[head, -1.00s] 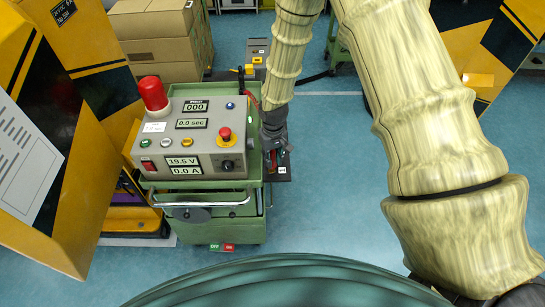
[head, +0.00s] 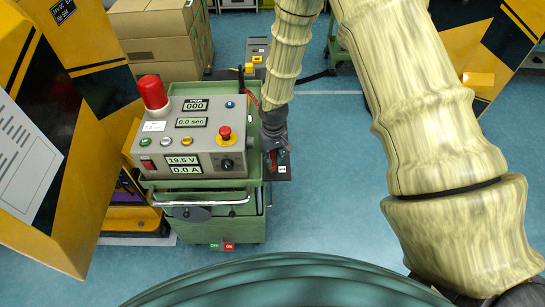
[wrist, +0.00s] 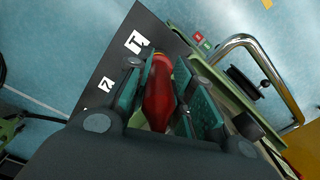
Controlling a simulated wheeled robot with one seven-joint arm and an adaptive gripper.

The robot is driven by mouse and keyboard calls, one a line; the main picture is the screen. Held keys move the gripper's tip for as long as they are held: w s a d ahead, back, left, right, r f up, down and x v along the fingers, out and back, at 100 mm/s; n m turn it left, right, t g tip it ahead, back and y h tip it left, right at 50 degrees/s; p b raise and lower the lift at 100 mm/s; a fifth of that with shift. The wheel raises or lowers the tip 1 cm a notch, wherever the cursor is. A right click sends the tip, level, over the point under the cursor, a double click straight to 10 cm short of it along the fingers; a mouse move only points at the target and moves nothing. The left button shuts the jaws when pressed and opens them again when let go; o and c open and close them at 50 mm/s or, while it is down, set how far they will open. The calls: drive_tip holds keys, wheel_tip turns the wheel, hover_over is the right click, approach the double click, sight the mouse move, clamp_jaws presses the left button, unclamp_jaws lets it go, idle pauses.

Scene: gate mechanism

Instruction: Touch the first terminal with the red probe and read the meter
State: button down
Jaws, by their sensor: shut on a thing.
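My gripper (wrist: 172,68) is shut on the red probe (wrist: 159,95), whose rounded red body sits between the two green-padded fingers in the wrist view. The probe points toward a dark board (wrist: 133,22) with white labels, one reading 1 (wrist: 137,42) and one reading 2 (wrist: 105,84). The probe's tip and the terminals cannot be made out, so contact cannot be told. In the head view my gripper (head: 273,150) is low at the right side of the green cart. The display panel (head: 184,165) on the grey box reads 19.5 V and 0.0 A.
The grey control box (head: 205,107) stands on the green cart (head: 235,228), with a red lamp (head: 152,93) and a red button (head: 224,133). A metal handle (wrist: 240,42) is near the gripper. Yellow-black panels (head: 85,170) stand left; blue floor (head: 330,190) is clear to the right.

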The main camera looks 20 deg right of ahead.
sight(272, 151)
drive_tip(key=shift+r+p, duration=1.55)
drive_tip(key=shift+r, duration=0.95)
